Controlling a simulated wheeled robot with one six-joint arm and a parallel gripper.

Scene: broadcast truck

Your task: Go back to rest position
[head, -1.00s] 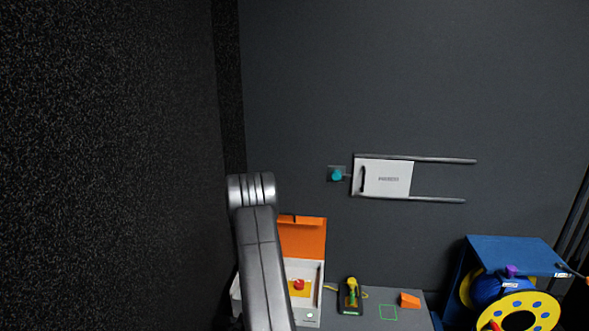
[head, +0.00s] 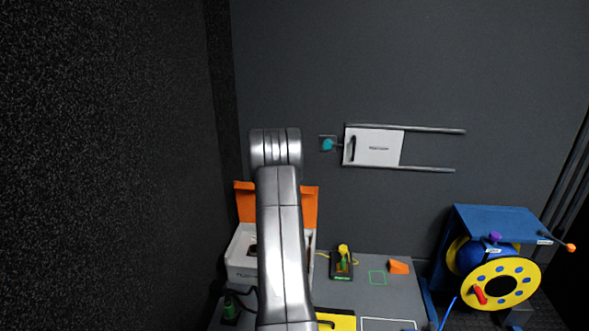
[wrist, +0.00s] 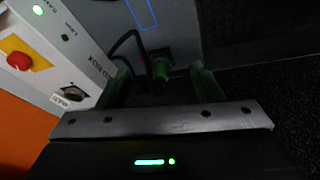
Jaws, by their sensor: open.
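My arm stands upright in the head view, and its end is hidden there. In the wrist view my gripper (wrist: 158,72) is open, with two green fingers apart. A black and green plug (wrist: 160,75) with a black cable shows in the gap beyond the fingers, on or near the grey table. I cannot tell how close it is, but the fingers do not appear closed on it. A black and green piece with a cable (head: 231,307) is on the table at lower left in the head view.
A white box (head: 241,270) with an orange lid stands behind my arm; its red button (wrist: 19,61) shows in the wrist view. A yellow-green tester (head: 342,262), orange wedge (head: 398,267) and blue-yellow cable reel (head: 502,284) are to the right. A dark wall is left.

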